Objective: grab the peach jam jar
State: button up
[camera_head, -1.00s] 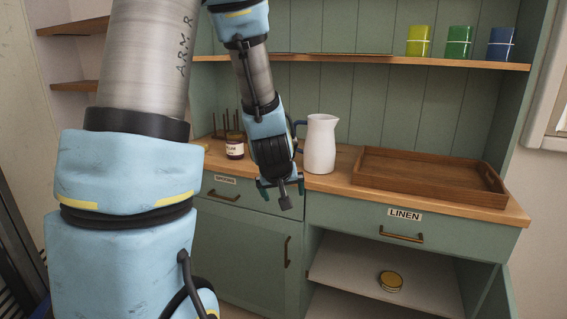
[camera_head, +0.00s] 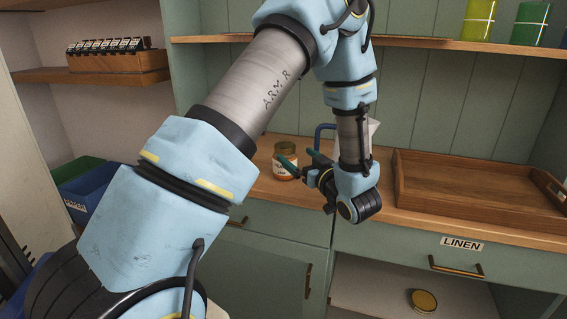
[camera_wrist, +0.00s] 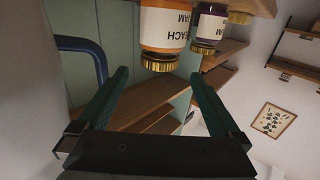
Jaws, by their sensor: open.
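The peach jam jar (camera_head: 285,161) stands on the wooden counter, left of my gripper in the head view. It has a gold lid, orange contents and a white label. In the wrist view, which is upside down, the jar (camera_wrist: 165,32) shows its label and gold lid beyond the fingertips, between the two fingers' directions. My gripper (camera_head: 303,163) is open, its green fingers pointing toward the jar; the wrist view shows the gripper (camera_wrist: 160,76) empty, with a gap before the jar.
A second jar with dark contents (camera_wrist: 209,26) stands close beside the peach jar. The pitcher's blue handle (camera_head: 325,136) is close to my gripper; the pitcher is mostly hidden by my arm. A wooden tray (camera_head: 470,190) lies to the right. A shelf (camera_head: 420,52) runs above.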

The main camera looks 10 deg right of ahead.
aim_at(285, 145)
jog(key=x, duration=0.2)
jog(key=shift+w+a+p, duration=0.1)
jog(key=shift+w+p, duration=0.2)
jog(key=p+x, duration=0.1)
jog(key=x, duration=0.1)
jog(key=p+x, duration=0.1)
jog(key=x, duration=0.1)
jog(key=shift+w+r+p, duration=0.1)
jog(key=shift+r+p, duration=0.2)
jog(key=shift+w+a+f, duration=0.15)
jog(key=shift+w, duration=0.3)
grip_shut()
